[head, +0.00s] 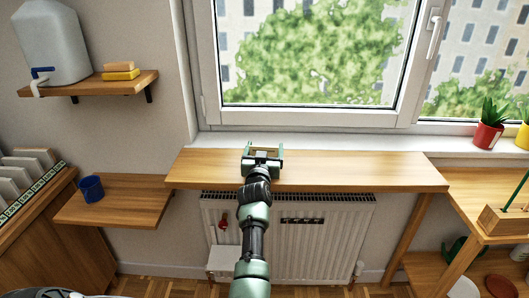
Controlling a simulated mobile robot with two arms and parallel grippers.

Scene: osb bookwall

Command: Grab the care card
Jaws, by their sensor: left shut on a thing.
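My left gripper (263,152) is at the wooden board under the window, with its arm coming up from the bottom of the head view. Its fingers point away from me, toward the window sill. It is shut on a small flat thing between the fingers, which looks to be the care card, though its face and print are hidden. No other card shows clearly in the view. My right gripper is not in view.
The wooden board (350,168) is otherwise bare, above a white radiator (320,235). A lower left shelf (125,205) holds a blue mug (91,189). A red plant pot (487,136) stands on the right sill.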

